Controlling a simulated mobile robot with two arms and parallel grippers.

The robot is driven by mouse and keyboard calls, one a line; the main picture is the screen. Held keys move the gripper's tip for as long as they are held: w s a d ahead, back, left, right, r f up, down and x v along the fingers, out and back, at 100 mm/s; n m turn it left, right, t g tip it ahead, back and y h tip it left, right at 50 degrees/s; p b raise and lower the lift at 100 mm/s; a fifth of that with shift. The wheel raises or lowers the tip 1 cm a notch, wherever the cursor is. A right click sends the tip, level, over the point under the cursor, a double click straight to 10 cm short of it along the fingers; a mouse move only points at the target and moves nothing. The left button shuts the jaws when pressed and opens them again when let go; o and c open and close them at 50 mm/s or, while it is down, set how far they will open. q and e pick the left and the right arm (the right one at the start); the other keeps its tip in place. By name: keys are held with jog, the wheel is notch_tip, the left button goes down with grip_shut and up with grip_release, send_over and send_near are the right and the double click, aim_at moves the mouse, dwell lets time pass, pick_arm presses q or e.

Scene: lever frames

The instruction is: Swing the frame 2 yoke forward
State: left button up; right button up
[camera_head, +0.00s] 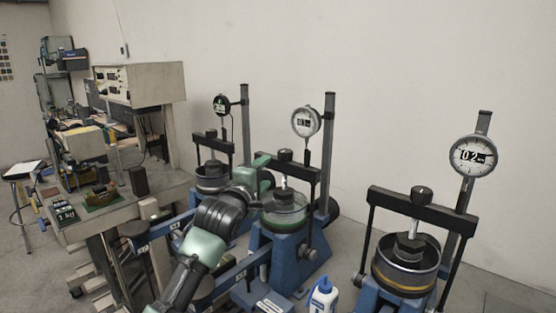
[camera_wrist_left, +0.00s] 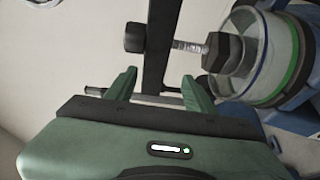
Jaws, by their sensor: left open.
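The middle lever frame has a black yoke (camera_head: 300,169) standing upright over a round cell with a green ring (camera_head: 285,216). I take it for frame 2, though I cannot read its number. My left gripper (camera_head: 268,175) is at the left side of this yoke. In the left wrist view my left gripper (camera_wrist_left: 158,77) is open, with a dark yoke bar (camera_wrist_left: 161,45) passing between its two green fingers. Contact cannot be told. The knob (camera_wrist_left: 134,37), threaded rod and cell (camera_wrist_left: 262,55) lie beyond. My right gripper is not in view.
Similar frames stand on both sides, with a right yoke (camera_head: 421,207) and a left yoke (camera_head: 213,142). Dial gauges (camera_head: 306,121) hang on posts behind. A white and blue bottle (camera_head: 322,298) stands in front. A cluttered bench (camera_head: 100,205) is at left.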

aim_at(271, 164)
pick_arm(q)
jog(key=shift+w+d+r, duration=0.1)
jog(key=shift+d+r, duration=0.15)
jog(key=shift+r, duration=0.05)
jog(key=shift+w+a+r, duration=0.1)
jog(key=shift+r, duration=0.05)
jog(key=shift+w+d+r+p, duration=0.1)
jog(key=shift+w+p, duration=0.15)
jog(key=shift+w, duration=0.1)
jog(key=shift+w+d+r+p, duration=0.1)
jog(key=shift+w+p, duration=0.15)
jog(key=shift+w, duration=0.1)
jog(key=x, duration=0.3)
jog(key=shift+w+d+f+p, duration=0.25)
jog(key=shift+d+p, duration=0.05)
jog(key=shift+w+d, duration=0.1)
jog(key=shift+w, duration=0.5)
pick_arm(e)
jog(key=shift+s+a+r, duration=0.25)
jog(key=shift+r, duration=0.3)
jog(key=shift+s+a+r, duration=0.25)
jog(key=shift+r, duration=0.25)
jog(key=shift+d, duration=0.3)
pick_arm(q)
grip_shut()
